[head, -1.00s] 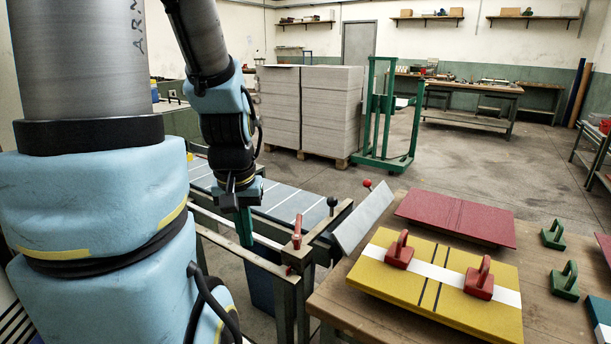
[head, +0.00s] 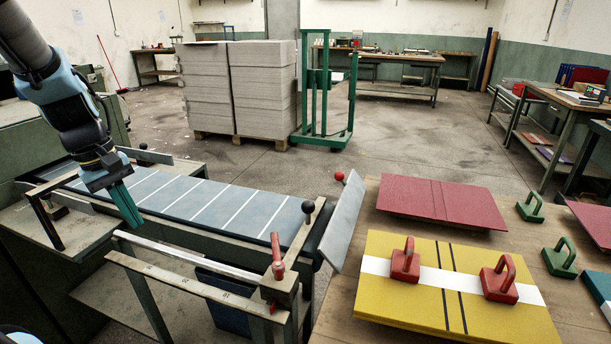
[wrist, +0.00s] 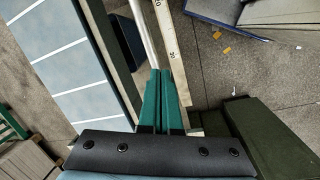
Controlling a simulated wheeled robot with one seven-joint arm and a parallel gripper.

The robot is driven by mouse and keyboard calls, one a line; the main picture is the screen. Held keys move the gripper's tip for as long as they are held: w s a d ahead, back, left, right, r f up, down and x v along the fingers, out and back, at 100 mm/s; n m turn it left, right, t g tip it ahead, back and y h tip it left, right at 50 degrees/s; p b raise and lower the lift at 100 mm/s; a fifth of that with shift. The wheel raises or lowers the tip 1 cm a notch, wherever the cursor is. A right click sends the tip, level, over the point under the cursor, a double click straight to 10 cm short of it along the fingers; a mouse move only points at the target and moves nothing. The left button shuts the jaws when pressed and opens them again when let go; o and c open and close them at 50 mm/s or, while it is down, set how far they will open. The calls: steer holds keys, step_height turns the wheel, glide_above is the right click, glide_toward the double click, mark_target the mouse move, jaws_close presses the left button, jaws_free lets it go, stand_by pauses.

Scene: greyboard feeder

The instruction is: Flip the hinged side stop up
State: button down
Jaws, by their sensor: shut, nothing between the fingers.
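The feeder has a belt with white cross lines (head: 210,200). Along its near side run a slim pale metal bar (head: 190,253) and a rail with scale marks (head: 185,286). I cannot tell for certain which part is the hinged side stop; the slim bar, lying low, looks most like it. A red lever (head: 278,258) stands upright at its right end. My gripper (head: 132,222) is shut and empty, green fingers pointing down near the bar's left end. In the wrist view the fingertips (wrist: 163,72) overlap the bar (wrist: 143,35) beside the scale rail (wrist: 172,42); contact is unclear.
A tilted grey plate (head: 343,222), a black knob (head: 308,206) and a red knob (head: 340,176) stand at the belt's right end. A wooden table to the right holds a yellow board (head: 385,300) and a red board (head: 440,200).

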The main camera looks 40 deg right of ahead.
steer(key=w+d+f+n+g+h, duration=0.1)
steer(key=d, duration=0.4)
steer(key=w+d+f+n+g+h+b, duration=0.1)
steer(key=w+d, duration=0.1)
steer(key=d, duration=0.4)
steer(key=w+d+f+n+g, duration=0.1)
steer(key=d, duration=0.4)
steer(key=shift+w+d+f+g+h, duration=0.2)
steer(key=shift+w+d+g+h, duration=0.1)
steer(key=shift+h, duration=0.1)
steer(key=d+n+g+h, duration=0.1)
steer(key=d+g, duration=0.1)
steer(key=d, duration=0.4)
steer(key=d+n+g+h+b, duration=0.1)
steer(key=d+g+h, duration=0.1)
steer(key=d, duration=0.4)
steer(key=d+n+g+h, duration=0.1)
steer(key=d+n+g, duration=0.1)
steer(key=d, duration=0.5)
steer(key=shift+f+h+b, duration=0.25)
steer(key=shift+h+b, duration=0.05)
steer(key=shift+b, duration=0.1)
steer(key=shift+d+r+g+h, duration=0.15)
steer(key=shift+d+g+h, duration=0.15)
steer(key=shift+d+g, duration=0.15)
steer(key=shift+s+d, duration=0.1)
